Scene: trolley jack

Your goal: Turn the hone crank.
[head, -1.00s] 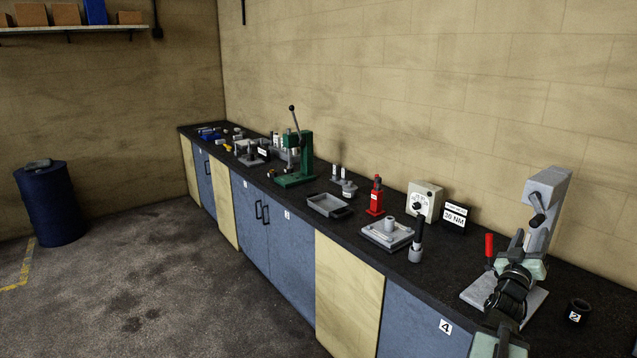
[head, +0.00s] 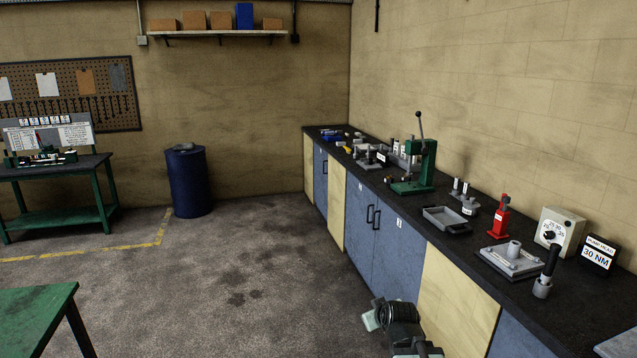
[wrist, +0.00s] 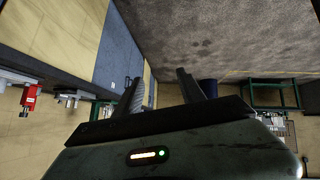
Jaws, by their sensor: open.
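I cannot make out the hone crank in either current view. Only the corner of a grey plate (head: 618,345) shows at the lower right edge of the head view; the rest of whatever stands there is cut off. My gripper is low in front of the bench doors in the head view, and its fingertips are not clear there. In the wrist view my gripper (wrist: 162,82) is open, its two dark fingers apart with nothing between them, facing the floor and the far side of the room.
The black bench top (head: 462,232) runs along the right wall. It carries a green press (head: 418,170), a grey tray (head: 446,219), a red jack (head: 500,218) and a dial box (head: 558,230). Green tables (head: 60,195) and a blue drum (head: 187,182) stand left. The floor (head: 240,275) between is clear.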

